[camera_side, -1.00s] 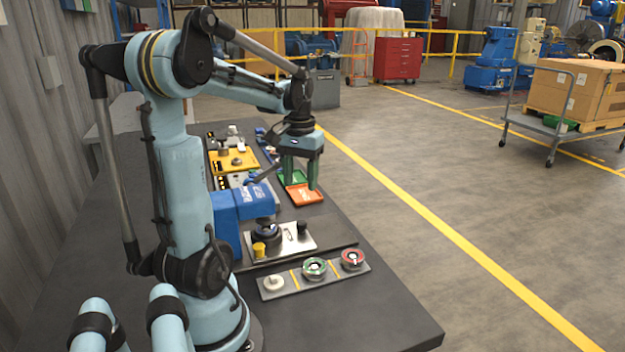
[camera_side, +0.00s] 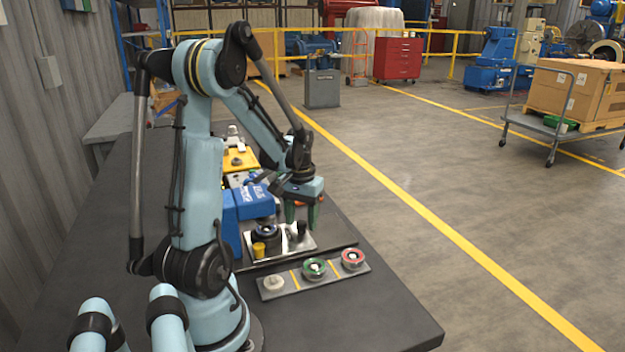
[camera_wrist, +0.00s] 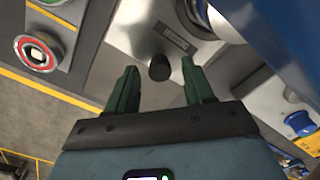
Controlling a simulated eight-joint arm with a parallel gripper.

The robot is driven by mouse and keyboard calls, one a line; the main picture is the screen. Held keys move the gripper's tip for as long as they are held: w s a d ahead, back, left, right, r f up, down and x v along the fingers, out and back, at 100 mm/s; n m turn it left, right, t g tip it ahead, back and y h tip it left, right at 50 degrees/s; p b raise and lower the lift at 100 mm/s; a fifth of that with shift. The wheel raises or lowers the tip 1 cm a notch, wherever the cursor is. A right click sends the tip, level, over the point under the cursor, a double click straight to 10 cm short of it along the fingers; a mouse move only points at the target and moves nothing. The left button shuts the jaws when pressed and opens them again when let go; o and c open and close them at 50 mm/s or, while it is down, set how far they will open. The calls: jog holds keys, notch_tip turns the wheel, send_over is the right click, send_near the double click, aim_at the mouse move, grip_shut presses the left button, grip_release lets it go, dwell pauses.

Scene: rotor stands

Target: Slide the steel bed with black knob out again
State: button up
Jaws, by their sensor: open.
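The steel bed (camera_side: 283,244) lies on the dark table in front of the blue machine, with its black knob (camera_side: 302,229) standing upright at the right end. My gripper (camera_side: 303,222) is open, pointing down at the black knob. In the wrist view the knob (camera_wrist: 159,67) shows between and just beyond the two green fingers of my gripper (camera_wrist: 162,82), on the bare steel bed (camera_wrist: 135,35). The fingers do not visibly touch it.
The blue machine (camera_side: 255,201) stands close behind the bed. A grey strip (camera_side: 295,281) in front holds a white knob, a green-ringed rotor (camera_side: 315,268) and a red-ringed rotor (camera_side: 353,258). The table's front right is clear.

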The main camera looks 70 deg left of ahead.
jog(key=shift+c, duration=0.3)
grip_shut()
jog(key=w, duration=1.1)
jog(key=shift+w, duration=0.1)
jog(key=shift+o, duration=0.3)
grip_release()
notch_tip(320, 180, up, 12)
jog(key=shift+d, duration=0.1)
dwell(0.4)
